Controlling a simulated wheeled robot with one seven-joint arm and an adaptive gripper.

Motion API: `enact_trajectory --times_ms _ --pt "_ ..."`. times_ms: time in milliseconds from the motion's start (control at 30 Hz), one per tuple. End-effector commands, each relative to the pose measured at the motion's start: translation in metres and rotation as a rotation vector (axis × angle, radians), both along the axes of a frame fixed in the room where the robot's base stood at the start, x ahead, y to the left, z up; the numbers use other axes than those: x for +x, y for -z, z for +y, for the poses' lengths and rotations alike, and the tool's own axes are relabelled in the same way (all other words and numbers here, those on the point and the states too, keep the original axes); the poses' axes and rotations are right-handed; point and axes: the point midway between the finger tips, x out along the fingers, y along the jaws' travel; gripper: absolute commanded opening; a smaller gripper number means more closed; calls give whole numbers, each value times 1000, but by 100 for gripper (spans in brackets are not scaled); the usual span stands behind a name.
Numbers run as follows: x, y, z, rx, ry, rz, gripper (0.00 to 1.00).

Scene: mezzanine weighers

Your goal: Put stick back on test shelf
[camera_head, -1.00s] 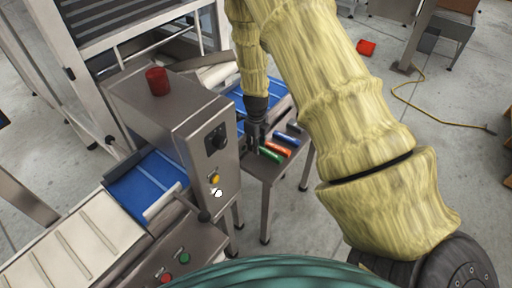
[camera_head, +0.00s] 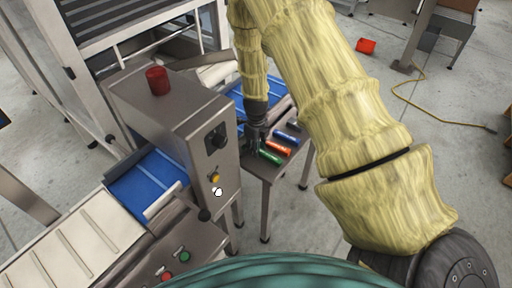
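A small steel shelf (camera_head: 256,170) stands beside the steel machine housing. Three short sticks lie on it side by side: a green one (camera_head: 270,157) nearest, an orange one (camera_head: 279,149) in the middle and a blue one (camera_head: 287,138) farthest. My gripper (camera_head: 255,147) reaches down over the left part of the shelf, at the left end of the green stick. Its dark fingers are small here, and I cannot tell whether they touch or grip the green stick.
The steel housing (camera_head: 178,118) with a red beacon (camera_head: 157,80) stands close left of my gripper. A blue belt (camera_head: 148,186) runs through it. A red-orange bin (camera_head: 366,46) and a yellow hose (camera_head: 420,105) lie on the floor at the right.

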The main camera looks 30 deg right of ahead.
Motion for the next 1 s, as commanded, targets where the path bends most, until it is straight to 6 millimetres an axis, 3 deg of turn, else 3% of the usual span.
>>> enact_trajectory --times_ms 233,733,1000 --pt "1 -23 0 -1 -2 -2 31" --pt "1 -99 0 -1 -1 -2 31" --pt "0 -119 0 -1 -1 0 31"
